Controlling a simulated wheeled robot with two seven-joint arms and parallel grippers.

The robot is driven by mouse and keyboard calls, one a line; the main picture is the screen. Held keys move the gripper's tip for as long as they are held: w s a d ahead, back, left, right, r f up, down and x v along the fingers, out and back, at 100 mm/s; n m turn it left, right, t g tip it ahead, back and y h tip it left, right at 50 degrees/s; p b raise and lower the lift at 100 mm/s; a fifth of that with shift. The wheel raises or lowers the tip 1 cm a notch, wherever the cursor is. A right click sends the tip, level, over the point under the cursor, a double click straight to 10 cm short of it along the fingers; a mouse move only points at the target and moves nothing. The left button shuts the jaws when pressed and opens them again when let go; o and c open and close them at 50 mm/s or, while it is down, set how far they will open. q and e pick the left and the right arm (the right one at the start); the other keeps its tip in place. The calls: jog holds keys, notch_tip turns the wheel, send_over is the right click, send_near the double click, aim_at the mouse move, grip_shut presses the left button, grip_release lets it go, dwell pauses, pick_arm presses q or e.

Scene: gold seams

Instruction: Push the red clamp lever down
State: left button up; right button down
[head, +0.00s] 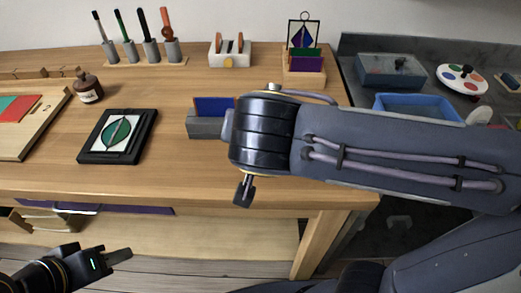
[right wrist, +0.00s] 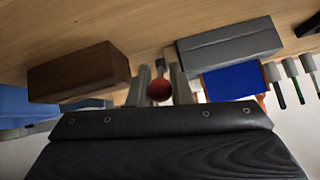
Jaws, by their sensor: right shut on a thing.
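The red clamp lever shows as a round red knob (right wrist: 160,90) in the right wrist view. My right gripper (right wrist: 162,84) has its grey fingers on either side of the knob and is shut on it. A grey clamp block (right wrist: 230,42) and a brown block (right wrist: 78,78) stand beside the knob, with a blue panel (right wrist: 230,82) at the grey block. In the head view the grey clamp block (head: 204,128) shows, but my right arm hides the lever and the right fingertips. My left gripper (head: 118,256) is low at the left, away from the table; its finger gap is not clear.
A black-framed leaf panel (head: 84,155) lies left of the clamp. A brown bottle (head: 89,88), a tool rack (head: 147,62) and a panel stand (head: 303,76) are farther back. A blue tray (head: 418,107) is at the right.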

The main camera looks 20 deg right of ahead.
jog(key=f+t+b, duration=0.1)
jog(key=t+b, duration=0.1)
jog(key=b, duration=0.4)
jog(key=s+f+t+h+b, duration=0.1)
jog(key=f+t+b, duration=0.1)
jog(key=b, duration=0.3)
jog(key=shift+a+b, duration=0.1)
jog(key=shift+b, duration=0.3)
jog(key=shift+r+t+b, duration=0.1)
jog(key=shift+t+b, duration=0.4)
jog(key=shift+b, duration=0.2)
jog(key=c, duration=1.3)
grip_release()
jog(key=shift+s+r, duration=0.1)
jog(key=shift+s+a+r, duration=0.15)
jog(key=shift+s, duration=0.2)
jog(key=p+v, duration=0.2)
jog(key=v, duration=0.4)
jog(key=shift+s+a, duration=0.1)
jog(key=shift+s, duration=0.3)
